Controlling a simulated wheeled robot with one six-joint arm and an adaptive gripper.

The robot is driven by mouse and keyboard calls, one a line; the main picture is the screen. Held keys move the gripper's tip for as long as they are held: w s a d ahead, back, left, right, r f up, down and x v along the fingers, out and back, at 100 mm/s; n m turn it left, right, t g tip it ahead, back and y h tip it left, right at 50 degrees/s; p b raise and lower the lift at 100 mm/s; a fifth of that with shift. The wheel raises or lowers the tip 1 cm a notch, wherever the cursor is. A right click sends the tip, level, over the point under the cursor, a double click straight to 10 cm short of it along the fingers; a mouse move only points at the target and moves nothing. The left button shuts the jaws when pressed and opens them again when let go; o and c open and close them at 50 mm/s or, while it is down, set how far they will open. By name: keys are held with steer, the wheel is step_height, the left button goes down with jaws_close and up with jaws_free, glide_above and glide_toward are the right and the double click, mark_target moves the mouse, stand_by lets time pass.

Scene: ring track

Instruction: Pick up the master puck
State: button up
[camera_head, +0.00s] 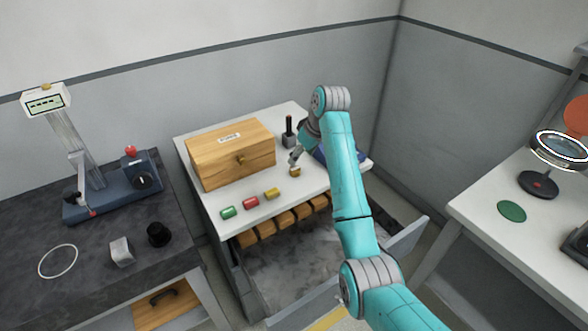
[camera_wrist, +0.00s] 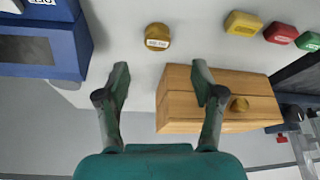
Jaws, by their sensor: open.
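A small brass-gold puck (camera_head: 295,171) with a white label stands on the white cabinet top; I take it to be the master puck. In the wrist view the puck (camera_wrist: 157,33) lies beyond my fingertips, roughly centred between them, and its label is too small to read surely. My gripper (camera_wrist: 160,78) is open with nothing between its fingers. In the head view my gripper (camera_head: 295,157) is close to the puck, just behind and above it; the exact gap is hard to tell.
Yellow (camera_head: 272,193), red (camera_head: 250,202) and green (camera_head: 228,212) pieces stand in a row left of the puck. A wooden box (camera_head: 230,158) stands behind them. A blue device (camera_wrist: 40,45) is on the puck's other side. The drawer below (camera_head: 300,262) is open.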

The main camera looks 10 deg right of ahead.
mark_target(296, 169)
steer(key=shift+d+x, duration=0.2)
steer(key=shift+x, duration=3.65)
jaws_close()
